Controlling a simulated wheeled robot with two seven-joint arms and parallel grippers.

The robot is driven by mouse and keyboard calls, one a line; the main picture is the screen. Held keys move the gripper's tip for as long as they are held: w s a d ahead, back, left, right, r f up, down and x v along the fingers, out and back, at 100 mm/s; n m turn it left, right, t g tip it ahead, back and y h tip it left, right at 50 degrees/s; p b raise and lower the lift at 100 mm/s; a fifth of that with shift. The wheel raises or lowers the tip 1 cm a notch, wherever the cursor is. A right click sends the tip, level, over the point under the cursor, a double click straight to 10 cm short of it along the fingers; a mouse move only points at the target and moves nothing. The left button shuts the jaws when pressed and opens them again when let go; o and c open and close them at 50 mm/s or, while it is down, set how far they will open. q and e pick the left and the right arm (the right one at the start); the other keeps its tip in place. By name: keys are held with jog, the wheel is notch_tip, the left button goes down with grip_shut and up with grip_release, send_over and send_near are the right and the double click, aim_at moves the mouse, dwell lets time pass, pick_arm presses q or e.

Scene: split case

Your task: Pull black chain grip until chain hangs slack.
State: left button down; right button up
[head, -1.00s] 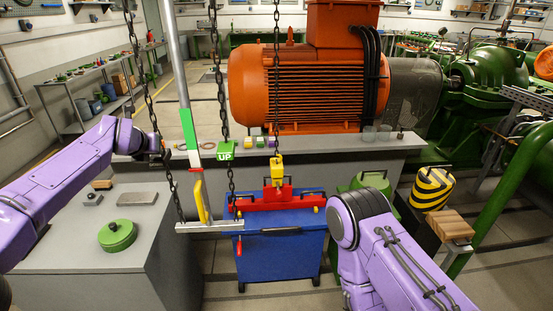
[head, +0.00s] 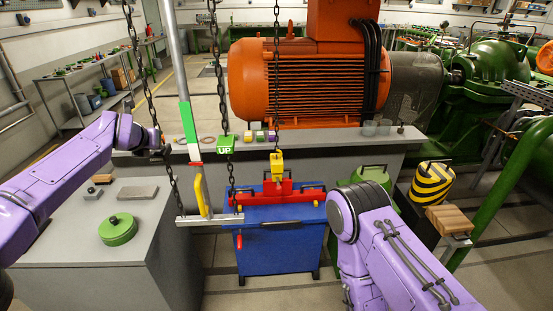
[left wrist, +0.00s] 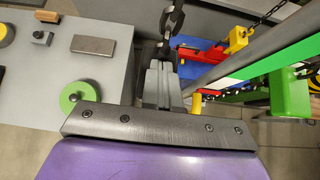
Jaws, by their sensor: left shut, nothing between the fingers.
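The left black chain (head: 144,90) hangs from above and passes my left gripper (head: 163,149). In the left wrist view the two grey fingers (left wrist: 160,68) are together and empty. Chain links (left wrist: 172,20) show just beyond the fingertips, with a dark piece near them that may be the black grip; whether the fingers touch it I cannot tell. A second chain (head: 220,90) carries a green UP tag (head: 225,144). A third chain (head: 277,85) runs to a yellow hook block (head: 277,163) above a red beam (head: 262,198). My right gripper is not visible.
A blue case (head: 280,250) stands below the red beam. A pole with green and white bands (head: 190,130) and a yellow handle (head: 201,197) rises beside the left chain. A grey bench (head: 70,265) bears a green round weight (head: 118,230). An orange motor (head: 300,80) stands behind.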

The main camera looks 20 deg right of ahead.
aim_at(157, 153)
pick_arm(q)
notch_tip(157, 153, down, 8)
jog(key=b, duration=0.5)
dwell(1.0)
jog(key=shift+r, duration=0.1)
notch_tip(157, 153, up, 10)
jog(key=p, duration=0.8)
jog(key=shift+f, duration=0.2)
notch_tip(157, 153, up, 7)
dwell(0.5)
